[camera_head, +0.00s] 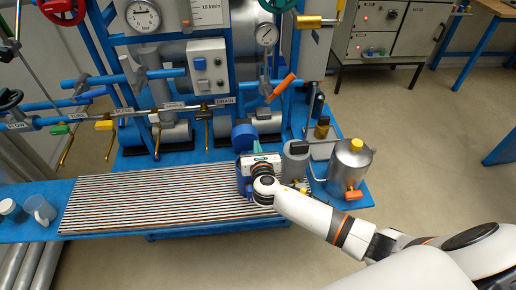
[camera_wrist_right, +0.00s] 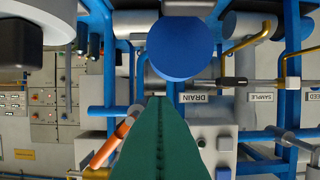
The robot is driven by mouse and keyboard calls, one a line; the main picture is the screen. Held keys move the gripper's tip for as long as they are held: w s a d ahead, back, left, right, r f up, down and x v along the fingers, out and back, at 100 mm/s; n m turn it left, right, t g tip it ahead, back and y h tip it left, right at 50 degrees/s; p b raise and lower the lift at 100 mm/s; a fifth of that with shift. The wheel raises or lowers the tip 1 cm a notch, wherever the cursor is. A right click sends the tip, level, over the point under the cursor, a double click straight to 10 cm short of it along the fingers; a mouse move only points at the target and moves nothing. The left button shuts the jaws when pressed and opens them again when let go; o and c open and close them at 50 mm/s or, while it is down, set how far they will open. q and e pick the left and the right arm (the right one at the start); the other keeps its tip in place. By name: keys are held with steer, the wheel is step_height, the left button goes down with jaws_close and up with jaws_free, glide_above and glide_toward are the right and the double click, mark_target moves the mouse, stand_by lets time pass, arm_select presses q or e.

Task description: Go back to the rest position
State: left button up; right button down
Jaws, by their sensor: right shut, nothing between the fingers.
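My right arm (camera_head: 320,215) reaches in from the lower right of the head view. Its gripper (camera_head: 262,160) is over the right end of the ribbed grate, in front of a blue round part (camera_head: 244,136). In the right wrist view the green fingers (camera_wrist_right: 159,102) are together, with nothing between them. The blue round part (camera_wrist_right: 180,48) shows just beyond their tips; I cannot tell the exact gap. My left gripper is in neither view.
The grate (camera_head: 160,200) lies on a blue bench, with cups (camera_head: 40,209) at its left end. A silver canister (camera_head: 349,165) and a grey container (camera_head: 295,158) stand close right of my gripper. Pipes and a drain valve (camera_head: 208,115) rise behind. Floor at right is clear.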

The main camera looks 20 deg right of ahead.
steer(key=s+a+r, duration=0.1)
steer(key=s+r, duration=0.2)
steer(key=s+d+f+m+g+y+b, duration=0.15)
steer(key=s+f+m+g, duration=0.4)
steer(key=f, duration=1.05)
steer(key=s+d+f+m+g+b, duration=0.1)
steer(key=s+d+f+m+g, duration=0.1)
steer(key=s+f+m, duration=1)
arm_select(q)
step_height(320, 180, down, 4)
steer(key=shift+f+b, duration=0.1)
steer(key=shift+b, duration=0.75)
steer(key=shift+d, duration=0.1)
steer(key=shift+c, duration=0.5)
arm_select(e)
steer(key=s+a+f+m+g+y, duration=0.1)
steer(key=s+f+m+g, duration=0.1)
steer(key=s+f+m, duration=0.2)
steer(key=s+a+f+m+g, duration=0.1)
steer(key=s+f+m, duration=0.3)
steer(key=s+f, duration=0.6)
steer(key=s+a+f+m+g+y, duration=0.1)
steer(key=s+f+m+g, duration=0.2)
steer(key=s, duration=1.5)
step_height(320, 180, down, 5)
steer(key=shift+s+r+m+y, duration=0.15)
steer(key=shift+s+m+y, duration=0.2)
steer(key=shift+m, duration=0.6)
